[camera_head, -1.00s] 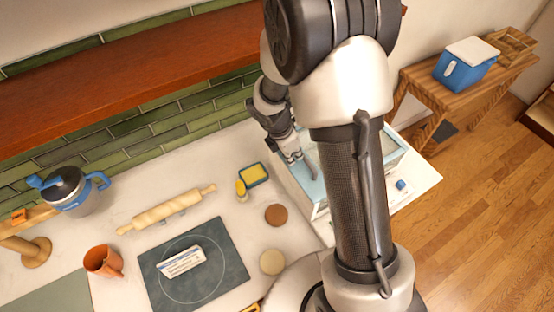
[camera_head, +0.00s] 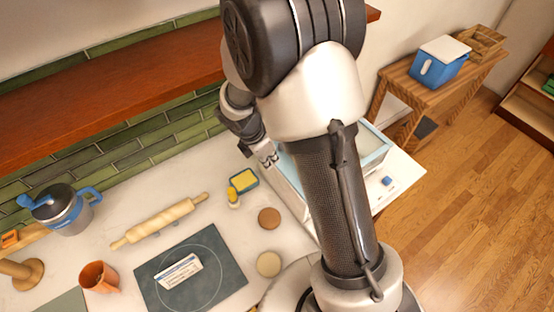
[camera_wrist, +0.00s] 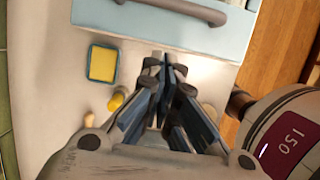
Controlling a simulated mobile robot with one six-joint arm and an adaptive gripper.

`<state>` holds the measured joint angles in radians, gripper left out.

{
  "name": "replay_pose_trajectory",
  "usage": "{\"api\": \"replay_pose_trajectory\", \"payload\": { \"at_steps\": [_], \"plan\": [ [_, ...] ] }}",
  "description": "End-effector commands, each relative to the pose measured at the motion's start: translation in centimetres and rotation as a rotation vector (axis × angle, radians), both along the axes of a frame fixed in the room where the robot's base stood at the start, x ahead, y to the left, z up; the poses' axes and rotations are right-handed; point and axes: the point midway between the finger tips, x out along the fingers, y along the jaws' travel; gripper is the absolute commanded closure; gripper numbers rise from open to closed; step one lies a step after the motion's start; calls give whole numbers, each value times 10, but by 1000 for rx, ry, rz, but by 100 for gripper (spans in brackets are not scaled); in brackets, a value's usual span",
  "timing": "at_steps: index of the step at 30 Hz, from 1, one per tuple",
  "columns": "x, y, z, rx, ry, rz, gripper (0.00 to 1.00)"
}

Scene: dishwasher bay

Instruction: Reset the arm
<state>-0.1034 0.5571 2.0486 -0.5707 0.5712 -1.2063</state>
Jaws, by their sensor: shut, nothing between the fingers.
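My gripper (camera_head: 268,157) is at the left side of the pale blue open-topped box, above the counter. In the wrist view my gripper (camera_wrist: 164,62) has its dark fingers together with nothing between them. My arm is folded across the middle of the head view and hides much of the box (camera_head: 379,160). A pale blue panel with a grey bar handle (camera_wrist: 190,10) fills the top of the wrist view.
A yellow sponge in a blue dish (camera_head: 244,180) and a small yellow bottle (camera_head: 233,199) stand near my gripper. A wooden shelf (camera_head: 120,95) runs above the counter.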

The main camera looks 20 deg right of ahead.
Motion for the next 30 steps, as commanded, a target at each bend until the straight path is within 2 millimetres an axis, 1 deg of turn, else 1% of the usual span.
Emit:
{"api": "replay_pose_trajectory", "payload": {
  "at_steps": [1,3,6,10,15,23,26,29,30],
  "plan": [
    [0,4,15,0,-5,1,100],
    [-1,8,29,0,-4,1,100],
    [-3,14,47,0,-3,1,100],
    [-5,19,63,-1,0,0,100],
    [-6,21,72,1,2,-1,100],
    [-7,21,73,4,-7,-18,100],
    [-14,19,77,24,-51,-106,100],
    [-32,16,84,69,-128,-282,100],
    [-42,14,86,94,-166,-371,100]
  ]
}}
